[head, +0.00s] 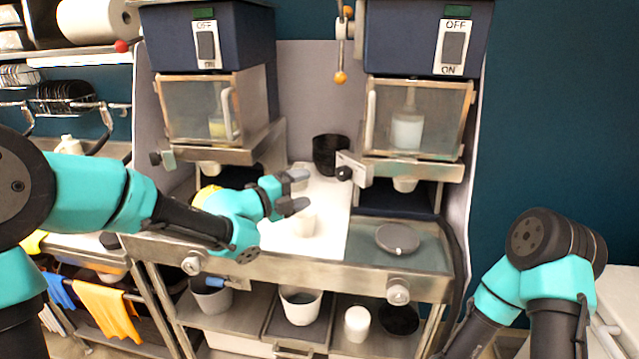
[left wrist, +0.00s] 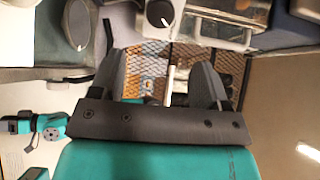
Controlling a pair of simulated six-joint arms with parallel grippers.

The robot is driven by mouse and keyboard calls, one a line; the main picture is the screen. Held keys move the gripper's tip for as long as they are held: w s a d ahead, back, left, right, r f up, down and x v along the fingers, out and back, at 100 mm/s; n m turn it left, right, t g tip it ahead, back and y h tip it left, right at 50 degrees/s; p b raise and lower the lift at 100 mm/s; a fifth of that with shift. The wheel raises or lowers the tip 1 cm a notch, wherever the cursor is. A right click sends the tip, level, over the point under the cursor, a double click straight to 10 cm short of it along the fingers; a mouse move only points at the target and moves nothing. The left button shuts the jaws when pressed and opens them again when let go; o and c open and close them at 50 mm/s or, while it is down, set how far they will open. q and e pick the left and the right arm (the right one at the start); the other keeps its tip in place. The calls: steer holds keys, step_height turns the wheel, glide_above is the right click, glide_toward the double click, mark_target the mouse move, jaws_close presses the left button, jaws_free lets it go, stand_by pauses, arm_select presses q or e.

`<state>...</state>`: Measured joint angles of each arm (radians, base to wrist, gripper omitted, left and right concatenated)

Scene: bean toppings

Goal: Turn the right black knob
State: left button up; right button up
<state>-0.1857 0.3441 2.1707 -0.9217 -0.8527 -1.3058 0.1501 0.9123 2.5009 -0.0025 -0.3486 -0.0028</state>
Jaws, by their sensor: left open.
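The right black knob (head: 344,173) is on the left front of the right dispenser, below its clear hopper. A black knob with a pale line (left wrist: 160,12), which looks like the same one, is at the top of the left wrist view, ahead of the fingers. My left gripper (head: 298,190) is open and empty, apart from the knob, to its left and slightly lower. Its two dark fingers (left wrist: 168,80) are spread in the left wrist view. My right arm shows at lower right in the head view, but its gripper is out of frame.
A left black knob (head: 155,158) is on the left dispenser. A white cup (head: 304,225) stands on the counter below my left gripper. A black cup (head: 331,155) stands behind. A round grey disc (head: 397,238) lies on the tray under the right dispenser.

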arm_select(q)
steer(key=shift+v, duration=2.7)
